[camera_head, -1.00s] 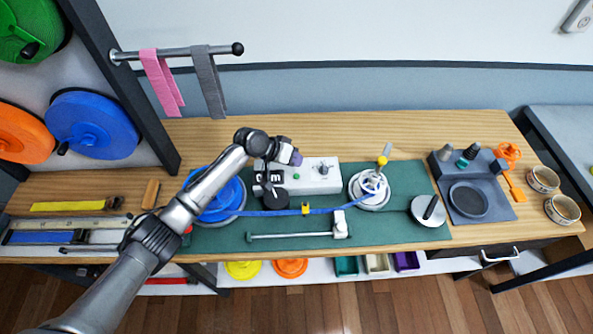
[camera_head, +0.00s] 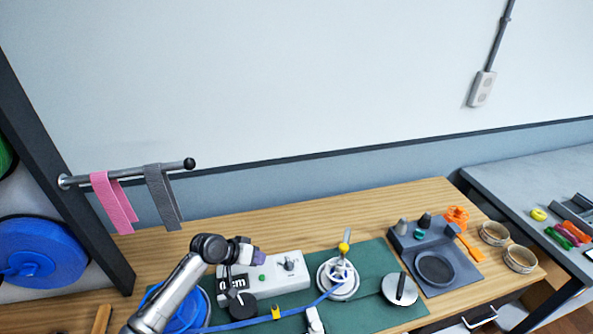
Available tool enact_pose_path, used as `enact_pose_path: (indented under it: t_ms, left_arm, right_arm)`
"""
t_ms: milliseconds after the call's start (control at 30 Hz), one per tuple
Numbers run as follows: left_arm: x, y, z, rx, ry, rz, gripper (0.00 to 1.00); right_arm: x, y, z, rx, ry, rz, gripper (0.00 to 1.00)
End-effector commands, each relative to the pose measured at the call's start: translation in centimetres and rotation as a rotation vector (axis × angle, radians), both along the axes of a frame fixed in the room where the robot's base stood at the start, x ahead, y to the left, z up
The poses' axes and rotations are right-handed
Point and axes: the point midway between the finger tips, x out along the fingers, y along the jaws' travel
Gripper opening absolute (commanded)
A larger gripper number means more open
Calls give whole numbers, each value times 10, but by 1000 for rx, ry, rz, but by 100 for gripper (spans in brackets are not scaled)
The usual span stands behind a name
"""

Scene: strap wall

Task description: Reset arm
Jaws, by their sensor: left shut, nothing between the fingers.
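My left gripper (camera_head: 257,257) hangs over the back-left part of the workbench, by the left end of a white machine box (camera_head: 290,270). It is shut and holds nothing. The small parts at its tip partly overlap the box and are hard to make out. My left arm comes in from the bottom left and covers part of a blue strap reel (camera_head: 193,310).
The wooden bench (camera_head: 385,206) carries a green mat (camera_head: 375,261), a white spool (camera_head: 338,279) and a dark fixture (camera_head: 434,265). A blue strap (camera_head: 240,325) crosses the mat. A rail holds pink (camera_head: 113,202) and grey (camera_head: 162,195) strips. A grey table stands right.

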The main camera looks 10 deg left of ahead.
Motion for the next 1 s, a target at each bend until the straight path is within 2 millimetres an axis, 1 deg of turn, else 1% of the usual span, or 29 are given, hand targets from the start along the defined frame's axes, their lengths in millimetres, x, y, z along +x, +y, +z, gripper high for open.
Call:
enact_pose_path:
  t_ms: [133, 200, 233, 300, 367, 467, 500, 567, 600, 667, 700, 767, 800, 867, 900, 967, 1000]
  left_arm:
    - [-5, 1, -4, 23, 22, -25, 0]
    - [-8, 8, -10, 91, 38, -43, 0]
    - [-10, 10, -11, 126, 36, -53, 0]
    - [-13, 10, -3, 221, 6, -88, 0]
    - [-15, 10, 13, 311, -44, -116, 0]
    - [-17, 9, 55, 454, -162, -132, 0]
    - [-18, 7, 75, 500, -217, -127, 0]
    - [-22, 5, 105, 563, -298, -112, 0]
    - [-29, 3, 119, 600, -346, -98, 0]
    - [-45, 0, 133, 643, -404, -69, 0]
    - [-58, 0, 139, 666, -435, -45, 0]
    - [-81, 1, 142, 689, -470, -4, 0]
    - [-99, 3, 140, 700, -482, 26, 0]
    - [-127, 7, 135, 706, -491, 73, 0]
    - [-144, 9, 129, 705, -486, 100, 0]
    - [-170, 14, 118, 700, -474, 134, 0]
    - [-187, 17, 110, 693, -460, 153, 0]
  right_arm:
    - [0, 0, 0, 0, 0, 0, 43]
    - [0, 0, 0, 0, 0, 0, 43]
    - [0, 0, 0, 0, 0, 0, 43]
    - [0, 0, 0, 0, 0, 0, 43]
    - [0, 0, 0, 0, 0, 0, 43]
    - [0, 0, 0, 0, 0, 0, 43]
    - [0, 0, 0, 0, 0, 0, 43]
    - [0, 0, 0, 0, 0, 0, 43]
    - [0, 0, 0, 0, 0, 0, 43]
    - [0, 0, 0, 0, 0, 0, 43]
    - [0, 0, 0, 0, 0, 0, 43]
    - [0, 0, 0, 0, -1, 0, 43]
    - [0, 0, 0, 0, -1, 0, 43]
    - [0, 0, 0, 0, -1, 0, 43]
    - [0, 0, 0, 0, -1, 0, 43]
    - [0, 0, 0, 0, 0, 1, 43]
    - [0, 0, 0, 0, 1, 1, 43]
